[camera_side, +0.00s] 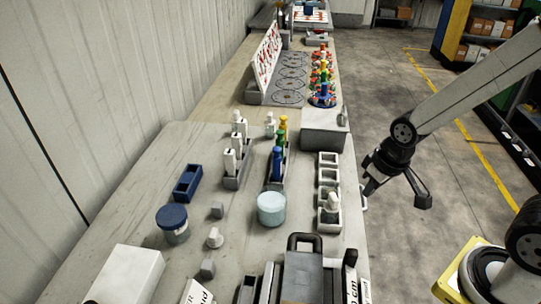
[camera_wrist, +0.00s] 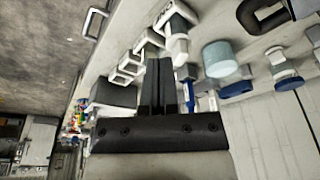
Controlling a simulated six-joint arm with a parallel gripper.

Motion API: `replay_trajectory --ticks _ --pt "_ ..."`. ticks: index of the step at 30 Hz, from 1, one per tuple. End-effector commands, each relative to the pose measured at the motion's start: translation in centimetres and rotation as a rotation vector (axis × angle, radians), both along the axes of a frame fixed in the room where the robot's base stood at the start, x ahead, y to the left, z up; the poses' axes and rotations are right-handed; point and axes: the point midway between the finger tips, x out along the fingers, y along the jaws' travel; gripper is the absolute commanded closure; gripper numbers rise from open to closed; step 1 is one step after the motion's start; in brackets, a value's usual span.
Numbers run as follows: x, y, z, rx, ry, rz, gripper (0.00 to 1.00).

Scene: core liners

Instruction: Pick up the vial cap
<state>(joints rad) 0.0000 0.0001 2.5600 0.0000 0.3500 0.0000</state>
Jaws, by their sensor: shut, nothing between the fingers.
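I cannot tell for certain which item is the vial cap. A small pale knob-shaped piece (camera_side: 214,238) stands on the table in the side view, between two small grey blocks (camera_side: 217,210). My gripper (camera_side: 367,188) hangs beyond the table's right edge, clear of these things. In the wrist view its black fingers (camera_wrist: 172,62) are together with nothing between them.
A pale blue cylinder (camera_side: 271,210) and a blue-lidded jar (camera_side: 172,220) stand mid-table. Racks with white pieces (camera_side: 234,160) and coloured-top pieces (camera_side: 277,165) are behind. A grey box (camera_side: 325,130) sits near the right edge. Open floor lies to the right.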

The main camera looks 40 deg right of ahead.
Motion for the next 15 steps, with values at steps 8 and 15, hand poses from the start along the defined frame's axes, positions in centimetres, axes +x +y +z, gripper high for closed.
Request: replay_trajectory --ticks 8,15 --pt "0.00 0.00 0.00 0.000 0.000 0.000 1.00" --pt "0.00 0.00 0.00 0.000 0.000 0.000 0.97"
